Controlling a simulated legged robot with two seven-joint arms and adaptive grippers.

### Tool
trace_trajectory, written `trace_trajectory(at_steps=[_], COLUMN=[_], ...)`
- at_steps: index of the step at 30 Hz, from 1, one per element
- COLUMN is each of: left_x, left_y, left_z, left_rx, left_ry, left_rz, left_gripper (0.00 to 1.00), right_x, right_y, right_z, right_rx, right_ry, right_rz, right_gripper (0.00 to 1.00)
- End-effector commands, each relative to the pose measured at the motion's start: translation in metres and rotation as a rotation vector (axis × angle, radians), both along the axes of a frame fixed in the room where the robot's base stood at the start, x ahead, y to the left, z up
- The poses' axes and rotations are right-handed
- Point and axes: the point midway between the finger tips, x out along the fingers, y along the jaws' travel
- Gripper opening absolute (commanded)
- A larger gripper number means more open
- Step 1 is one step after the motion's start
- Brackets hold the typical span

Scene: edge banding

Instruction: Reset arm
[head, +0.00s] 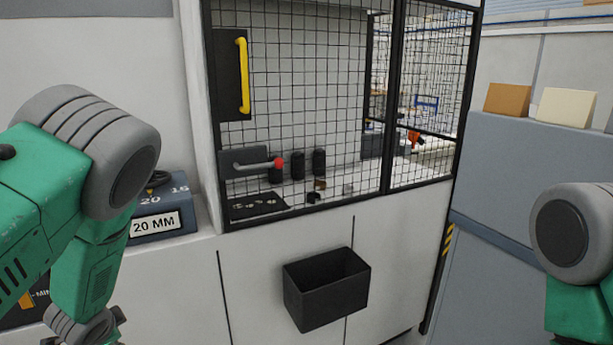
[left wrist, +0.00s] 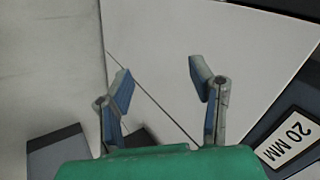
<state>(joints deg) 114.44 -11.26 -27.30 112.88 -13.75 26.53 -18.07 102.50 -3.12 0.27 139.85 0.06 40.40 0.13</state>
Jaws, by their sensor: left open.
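My left arm comes in from the left in the head view, folded down. Its gripper is mostly hidden at the bottom edge there. In the left wrist view my left gripper (left wrist: 160,90) is open, its two fingers apart with nothing between them. Behind the fingers is a pale panel surface. My right arm shows only as a grey joint and green link at the right edge of the head view. The right gripper is out of view.
A box labelled 20 MM (head: 165,215) sits beside my left arm; its label (left wrist: 287,138) also shows in the left wrist view. A black bin (head: 325,290) hangs on the cabinet front. A mesh guard (head: 320,100) stands behind. Brown and cream blocks (head: 507,99) rest at right.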

Motion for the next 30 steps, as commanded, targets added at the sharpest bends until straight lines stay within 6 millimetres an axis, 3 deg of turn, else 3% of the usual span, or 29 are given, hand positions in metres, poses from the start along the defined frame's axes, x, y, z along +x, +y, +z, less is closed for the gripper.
trace_trajectory(at_steps=[1,6,10,15,18,21,29,30], left_x=[-0.028,-0.120,-0.195,-0.269,-0.293,-0.304,-0.305,-0.305], left_y=[-0.015,-0.071,-0.117,-0.164,-0.179,-0.186,-0.187,-0.187], left_z=[-0.034,-0.109,-0.146,-0.165,-0.166,-0.166,-0.165,-0.165], left_rx=[-0.062,-0.253,-0.378,-0.485,-0.515,-0.529,-0.529,-0.529], left_ry=[0.032,0.128,0.212,0.303,0.333,0.348,0.348,0.348], left_rz=[0.047,0.212,0.352,0.502,0.555,0.578,0.580,0.580], left_gripper=[0.49,0.49,0.49,0.49,0.49,0.49,0.49,0.35], right_x=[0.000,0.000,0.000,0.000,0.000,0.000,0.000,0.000], right_y=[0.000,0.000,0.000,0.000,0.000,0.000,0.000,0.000], right_z=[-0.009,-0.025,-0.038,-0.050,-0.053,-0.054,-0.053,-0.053], right_rx=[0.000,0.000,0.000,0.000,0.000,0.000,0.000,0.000], right_ry=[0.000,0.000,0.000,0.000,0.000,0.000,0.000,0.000], right_rz=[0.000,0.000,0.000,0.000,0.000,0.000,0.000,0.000], right_gripper=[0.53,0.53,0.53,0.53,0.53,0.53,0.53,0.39])
